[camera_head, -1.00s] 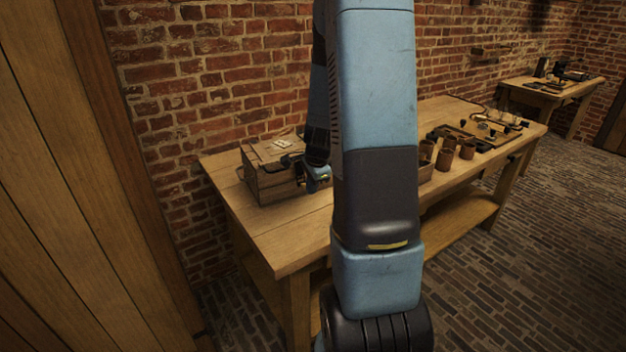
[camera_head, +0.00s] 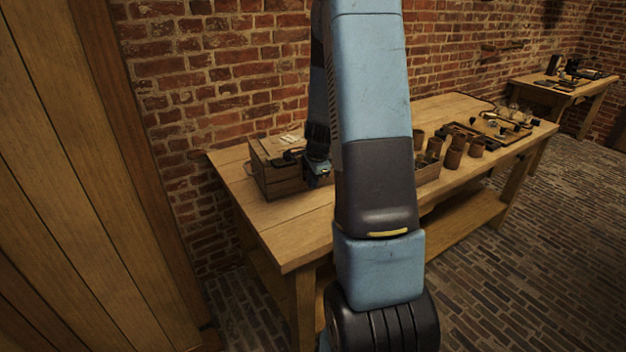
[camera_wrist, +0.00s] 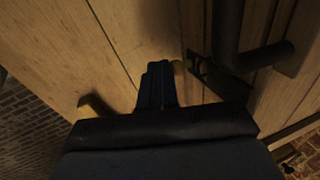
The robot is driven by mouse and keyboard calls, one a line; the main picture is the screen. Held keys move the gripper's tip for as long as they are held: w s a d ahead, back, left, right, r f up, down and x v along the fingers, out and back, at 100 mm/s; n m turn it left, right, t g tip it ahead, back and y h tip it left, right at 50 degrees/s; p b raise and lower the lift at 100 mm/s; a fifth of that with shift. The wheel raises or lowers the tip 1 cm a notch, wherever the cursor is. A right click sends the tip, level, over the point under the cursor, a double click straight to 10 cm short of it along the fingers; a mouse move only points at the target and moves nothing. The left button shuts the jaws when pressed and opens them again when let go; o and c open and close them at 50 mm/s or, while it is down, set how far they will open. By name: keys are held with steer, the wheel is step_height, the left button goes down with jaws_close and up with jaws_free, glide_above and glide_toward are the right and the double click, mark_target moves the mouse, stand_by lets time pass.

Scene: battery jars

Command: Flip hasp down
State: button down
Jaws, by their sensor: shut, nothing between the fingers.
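The small wooden box (camera_head: 281,182) stands at the left end of the workbench, next to the brick wall, with dark metal fittings on top. In the wrist view a dark slotted plate (camera_wrist: 203,68), which looks like the hasp, lies beside a thick dark bar handle (camera_wrist: 232,40). My gripper (camera_wrist: 158,70) is shut and empty, its fingertips just left of the plate; I cannot tell whether they touch the wood. In the head view my gripper (camera_head: 318,178) is at the box's right side, partly hidden by my arm. The hasp's exact angle is unclear.
The workbench (camera_head: 300,240) carries several brown jars (camera_head: 453,155) and a tray of parts (camera_head: 492,131) to the right. My arm hides its middle. The bench's front left is clear. A wooden panel (camera_head: 80,180) rises at the left. A second table (camera_head: 560,88) stands far back.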

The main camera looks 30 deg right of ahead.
steer(key=shift+w+f, duration=0.15)
stand_by(0.3)
steer(key=s+r, duration=0.8)
steer(key=r, duration=0.2)
steer(key=shift+s+a+r, duration=0.25)
steer(key=shift+a+r, duration=0.05)
steer(key=shift+r, duration=0.05)
stand_by(0.3)
steer(key=shift+d+f, duration=0.15)
steer(key=shift+w+t, duration=0.35)
steer(key=shift+t, duration=0.05)
steer(key=shift+f, duration=0.15)
